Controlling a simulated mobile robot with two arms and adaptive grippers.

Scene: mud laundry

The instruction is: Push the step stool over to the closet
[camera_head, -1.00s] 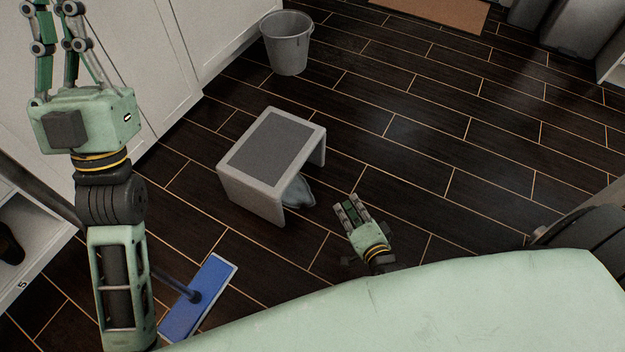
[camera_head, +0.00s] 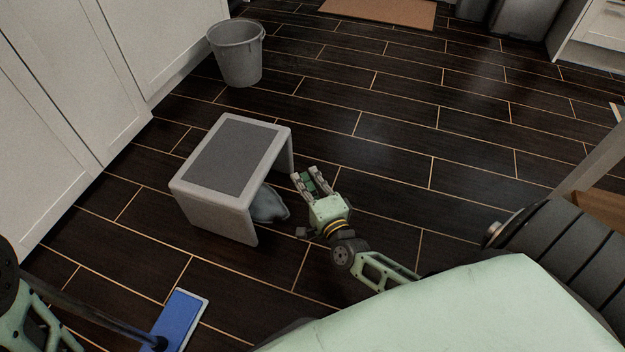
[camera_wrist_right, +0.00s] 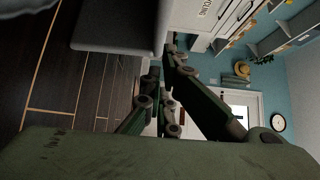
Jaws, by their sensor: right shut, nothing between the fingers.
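The step stool (camera_head: 215,205), light grey with a darker grey top, stands upright on the dark floor left of centre in the head view. A grey-blue object sits under its open side. My right gripper (camera_head: 307,178) is low, just right of the stool, shut and empty, with a small gap to the stool. In the right wrist view the gripper's fingers (camera_wrist_right: 160,95) show near the stool's pale edge (camera_wrist_right: 115,25). White closet-like doors (camera_head: 85,90) line the left side; I cannot tell whether they are the closet.
A grey bucket (camera_head: 237,55) stands beyond the stool near the white doors. A blue flat mop (camera_head: 181,318) lies at the front left. A brown mat (camera_head: 380,10) is at the back. The middle and right floor is clear.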

